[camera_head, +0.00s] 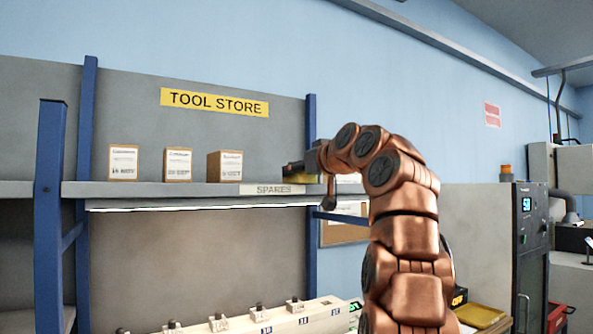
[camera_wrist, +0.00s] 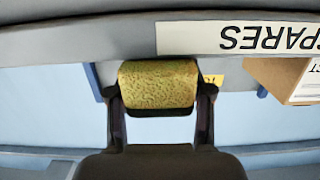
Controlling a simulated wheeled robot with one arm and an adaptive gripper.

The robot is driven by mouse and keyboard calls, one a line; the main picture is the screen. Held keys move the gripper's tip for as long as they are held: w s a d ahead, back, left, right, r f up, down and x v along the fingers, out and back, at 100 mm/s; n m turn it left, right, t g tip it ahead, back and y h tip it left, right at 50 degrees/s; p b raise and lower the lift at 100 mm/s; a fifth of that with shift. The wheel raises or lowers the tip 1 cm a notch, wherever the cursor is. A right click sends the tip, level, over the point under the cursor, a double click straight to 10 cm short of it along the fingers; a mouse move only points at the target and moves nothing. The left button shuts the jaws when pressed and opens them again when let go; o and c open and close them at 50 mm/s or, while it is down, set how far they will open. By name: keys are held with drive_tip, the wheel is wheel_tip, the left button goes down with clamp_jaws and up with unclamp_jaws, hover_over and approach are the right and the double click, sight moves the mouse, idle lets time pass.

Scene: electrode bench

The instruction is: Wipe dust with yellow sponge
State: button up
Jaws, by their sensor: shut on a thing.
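The yellow sponge (camera_wrist: 158,84) is between the two dark fingers of my gripper (camera_wrist: 160,92) in the wrist view, which shows the scene upside down. My gripper is shut on it. In the head view my gripper (camera_head: 309,162) is at the right end of the shelf (camera_head: 180,190), just above its SPARES label (camera_head: 272,189). Only a small yellowish patch of the sponge shows there. In the wrist view the sponge appears close to the shelf's front edge; I cannot tell whether it touches. No dust can be made out.
Several cardboard boxes stand on the shelf, the nearest to my gripper being the right one (camera_head: 225,165). A blue post (camera_head: 311,130) rises beside my gripper. Below is a pale rack (camera_head: 265,318) with several numbered slots. A grey cabinet (camera_head: 531,255) stands at right.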

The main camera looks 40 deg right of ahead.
drive_tip(key=shift+w+d+r+p, duration=0.15)
drive_tip(key=shift+w+p, duration=0.4)
drive_tip(key=shift+w, duration=0.35)
drive_tip(key=shift+w+d+p, duration=0.1)
drive_tip(key=shift+w+p, duration=0.4)
drive_tip(key=shift+w, duration=0.4)
drive_tip(key=shift+w+d+f+p, duration=0.15)
drive_tip(key=shift+w+p, duration=0.4)
drive_tip(key=shift+w, duration=0.55)
drive_tip(key=shift+w+d+f+p, duration=0.1)
drive_tip(key=shift+w+p, duration=0.45)
drive_tip(key=shift+w, duration=0.5)
drive_tip(key=shift+d+p, duration=0.45)
drive_tip(key=shift+d, duration=0.35)
drive_tip(key=shift+s+a+b, duration=0.2)
drive_tip(key=shift+s+b, duration=0.85)
drive_tip(key=shift+s, duration=0.6)
drive_tip(key=shift+s+a+r+b, duration=0.15)
drive_tip(key=shift+s+b, duration=0.95)
drive_tip(key=shift+s, duration=1.3)
drive_tip(key=shift+s+d+p, duration=0.1)
drive_tip(key=shift+d+p, duration=0.25)
drive_tip(key=shift+d, duration=0.45)
drive_tip(key=shift+w+d+p, duration=0.15)
drive_tip(key=shift+w+p, duration=1.05)
drive_tip(key=shift+w, duration=0.9)
drive_tip(key=shift+w+d+r+p, duration=0.15)
drive_tip(key=shift+w+p, duration=0.9)
drive_tip(key=shift+w, duration=0.9)
drive_tip(key=shift+p, duration=0.3)
